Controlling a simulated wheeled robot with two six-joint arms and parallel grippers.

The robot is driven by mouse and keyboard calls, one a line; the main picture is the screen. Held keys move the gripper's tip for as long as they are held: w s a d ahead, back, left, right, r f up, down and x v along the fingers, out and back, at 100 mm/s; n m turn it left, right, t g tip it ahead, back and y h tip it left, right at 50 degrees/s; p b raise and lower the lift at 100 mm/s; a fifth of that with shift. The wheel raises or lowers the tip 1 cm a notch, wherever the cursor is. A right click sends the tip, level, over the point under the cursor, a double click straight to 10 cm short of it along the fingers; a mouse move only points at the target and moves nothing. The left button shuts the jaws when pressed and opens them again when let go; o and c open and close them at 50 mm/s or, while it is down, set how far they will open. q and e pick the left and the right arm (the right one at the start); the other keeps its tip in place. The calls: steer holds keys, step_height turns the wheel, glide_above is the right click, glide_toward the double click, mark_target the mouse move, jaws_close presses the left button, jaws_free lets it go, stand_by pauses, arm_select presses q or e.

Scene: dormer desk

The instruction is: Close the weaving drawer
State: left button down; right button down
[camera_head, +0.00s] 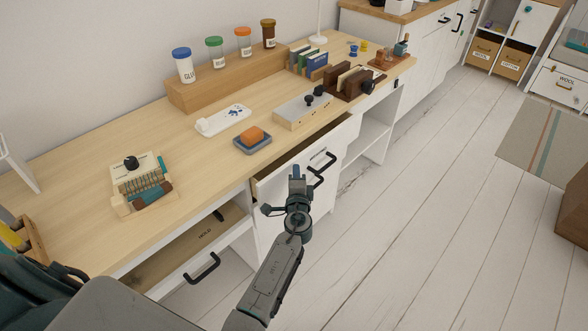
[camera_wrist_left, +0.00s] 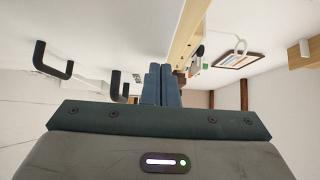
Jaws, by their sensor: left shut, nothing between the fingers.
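Two drawers under the wooden desk stand open. One drawer (camera_head: 268,208) in the middle is pulled out a little, with a white front, a black handle and a dark gap along its top. The other drawer (camera_head: 160,277), lower left, is pulled out farther and has a black handle (camera_head: 202,268). I cannot read which one is labelled weaving. My left gripper (camera_head: 297,172) is shut and empty, just in front of the middle drawer's front; I cannot tell whether it touches. Its closed fingers (camera_wrist_left: 160,84) also show in the left wrist view, with black handles (camera_wrist_left: 50,60) to the left. My right gripper is out of view.
Open shelves (camera_head: 372,135) stand right of the middle drawer.

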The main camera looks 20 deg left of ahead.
mark_target(289, 167)
arm_select(q)
steer(key=shift+a, duration=0.1)
steer(key=shift+w, duration=0.15)
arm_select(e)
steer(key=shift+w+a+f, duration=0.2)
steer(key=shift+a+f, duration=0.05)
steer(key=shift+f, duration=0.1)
